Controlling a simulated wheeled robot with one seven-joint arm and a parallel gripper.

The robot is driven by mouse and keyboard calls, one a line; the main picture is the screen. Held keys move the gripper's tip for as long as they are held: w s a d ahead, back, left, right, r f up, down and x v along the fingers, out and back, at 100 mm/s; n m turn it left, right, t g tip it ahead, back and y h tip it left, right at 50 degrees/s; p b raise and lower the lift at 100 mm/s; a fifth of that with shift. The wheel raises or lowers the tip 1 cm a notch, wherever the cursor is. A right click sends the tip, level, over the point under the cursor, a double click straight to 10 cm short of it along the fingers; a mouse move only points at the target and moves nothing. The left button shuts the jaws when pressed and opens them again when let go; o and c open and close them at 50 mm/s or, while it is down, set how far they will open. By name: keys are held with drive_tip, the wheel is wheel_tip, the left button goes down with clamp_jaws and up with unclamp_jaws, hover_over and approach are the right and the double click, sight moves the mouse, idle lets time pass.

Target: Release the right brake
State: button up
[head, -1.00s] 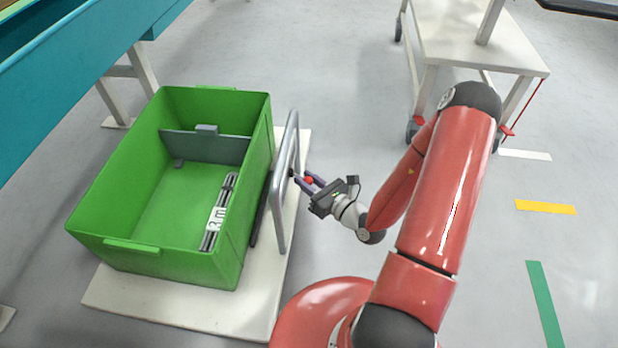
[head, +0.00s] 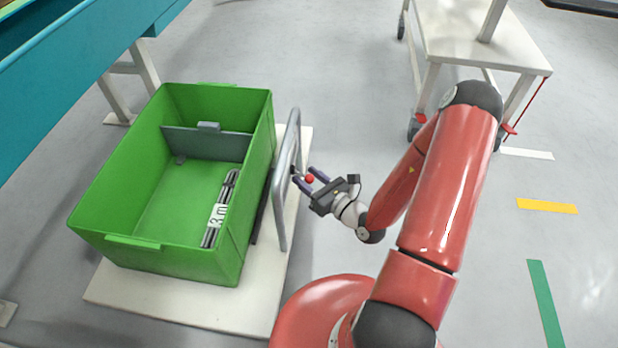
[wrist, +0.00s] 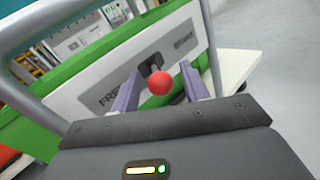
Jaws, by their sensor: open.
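The brake lever's red ball knob (wrist: 160,83) shows between my two fingers in the wrist view, on a short dark stem. Behind it is a pale plate (wrist: 75,98) with a label reading "FREE" at left and a smaller label at right that I cannot read for sure. In the head view the knob (head: 309,178) is a small red dot beside the cart's grey handle frame (head: 283,190). My gripper (head: 304,174) is open, its purple fingers spread apart either side of the knob with gaps showing. The fingers also show in the wrist view (wrist: 160,79).
A green crate (head: 118,242) stands on the pale cart deck (head: 180,312), holding a dark bundle with a white tag (head: 217,215). A teal bench (head: 70,65) is at upper left. A white trolley (head: 480,50) stands at upper right. Open floor lies right of my arm.

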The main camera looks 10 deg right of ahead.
drive_tip(key=v, duration=0.7)
drive_tip(key=shift+s+d, duration=0.2)
drive_tip(key=shift+s, duration=0.1)
